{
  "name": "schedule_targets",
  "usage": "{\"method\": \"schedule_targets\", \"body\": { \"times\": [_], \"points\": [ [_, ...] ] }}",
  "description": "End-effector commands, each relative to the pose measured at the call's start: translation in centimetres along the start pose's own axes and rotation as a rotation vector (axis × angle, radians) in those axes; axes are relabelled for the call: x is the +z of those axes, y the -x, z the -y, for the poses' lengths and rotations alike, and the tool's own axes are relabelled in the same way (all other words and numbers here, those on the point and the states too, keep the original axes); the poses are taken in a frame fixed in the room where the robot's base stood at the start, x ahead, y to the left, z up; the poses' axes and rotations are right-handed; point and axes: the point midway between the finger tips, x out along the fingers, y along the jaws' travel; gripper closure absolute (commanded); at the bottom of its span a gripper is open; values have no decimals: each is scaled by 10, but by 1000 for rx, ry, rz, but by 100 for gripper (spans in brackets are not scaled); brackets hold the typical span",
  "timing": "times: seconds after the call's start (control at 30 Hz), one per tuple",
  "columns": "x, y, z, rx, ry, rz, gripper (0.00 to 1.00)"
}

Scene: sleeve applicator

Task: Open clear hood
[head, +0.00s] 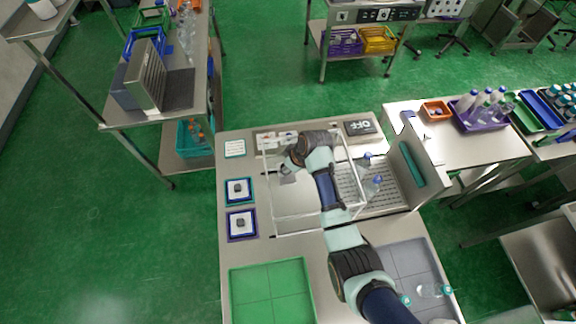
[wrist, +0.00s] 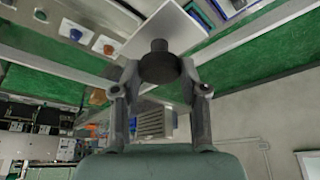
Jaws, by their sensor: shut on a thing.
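The clear hood (head: 300,231) shows in the head view as a see-through box with pale edges on the steel table. My gripper (head: 287,174) is at its left side, with my arm reaching across the hood from the lower right. In the wrist view my gripper (wrist: 159,78) is shut on a dark round knob (wrist: 158,60), with one finger on each side. The join between knob and hood is hard to make out in either view.
Bottles with blue caps (head: 373,187) stand on a slotted rack right of the hood. An upright grey panel (head: 409,160) is beyond them. A green tray (head: 271,293) and two framed buttons (head: 242,224) are nearer and left.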

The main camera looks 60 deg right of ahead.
Motion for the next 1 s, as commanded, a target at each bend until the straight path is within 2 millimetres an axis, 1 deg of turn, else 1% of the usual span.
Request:
{"method": "schedule_targets", "body": {
  "times": [0.33,0.37,0.5,0.77,0.83,0.93,1.0],
  "points": [
    [0,-1,0,2,-4,-1,100],
    [0,-1,0,2,-4,-1,56],
    [0,-1,0,2,-3,0,33],
    [0,0,0,2,-3,0,33],
    [0,2,-1,3,-2,-2,33],
    [-1,15,-1,4,-2,-4,33],
    [-1,30,-1,5,-2,-4,33]
  ]
}}
